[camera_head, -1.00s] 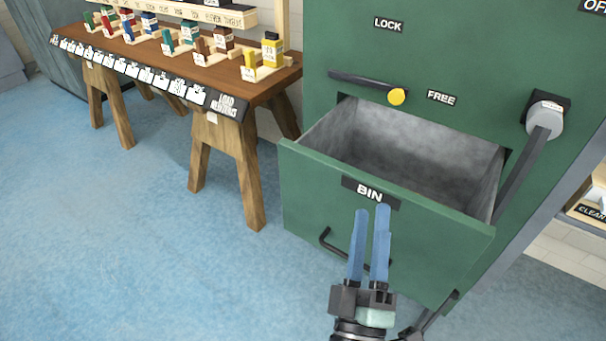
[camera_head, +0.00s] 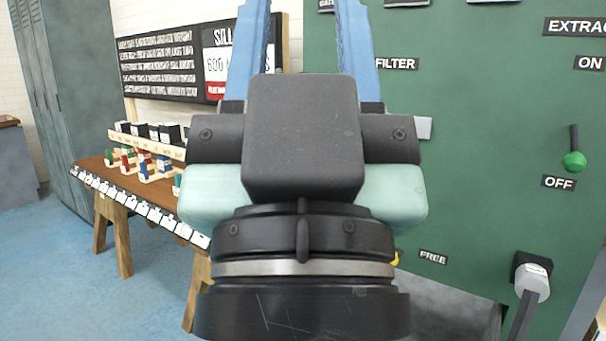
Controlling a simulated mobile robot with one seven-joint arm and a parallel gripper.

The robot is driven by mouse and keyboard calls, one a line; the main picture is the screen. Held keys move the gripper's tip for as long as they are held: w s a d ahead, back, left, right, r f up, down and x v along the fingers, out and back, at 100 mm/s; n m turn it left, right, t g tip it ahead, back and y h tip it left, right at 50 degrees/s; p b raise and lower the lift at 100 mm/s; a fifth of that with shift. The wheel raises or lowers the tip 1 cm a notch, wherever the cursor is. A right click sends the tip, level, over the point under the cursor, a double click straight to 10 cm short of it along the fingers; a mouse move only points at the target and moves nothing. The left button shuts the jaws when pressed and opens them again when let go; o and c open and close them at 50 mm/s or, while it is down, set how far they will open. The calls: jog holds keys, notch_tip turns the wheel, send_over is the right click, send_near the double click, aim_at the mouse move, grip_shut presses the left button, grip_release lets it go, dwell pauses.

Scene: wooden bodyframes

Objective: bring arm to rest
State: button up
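My gripper (camera_head: 305,25) is raised close in front of the camera and fills the middle of the view. Its two blue fingers point upward and stand wide apart, with nothing seen between them. The fingertips run up to or past the top edge of the picture. The gripper body hides much of the green cabinet (camera_head: 480,130) behind it and part of the workbench.
A wooden workbench (camera_head: 95,165) with coloured blocks stands at the left, below a dark sign board (camera_head: 160,65). A grey locker (camera_head: 70,90) is behind it. The cabinet carries a green-knobbed lever (camera_head: 574,160) and a grey handle (camera_head: 533,280). Blue floor (camera_head: 60,270) is clear at lower left.

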notch_tip(320, 180, up, 32)
jog(key=p, duration=3)
jog(key=shift+f, duration=0.1)
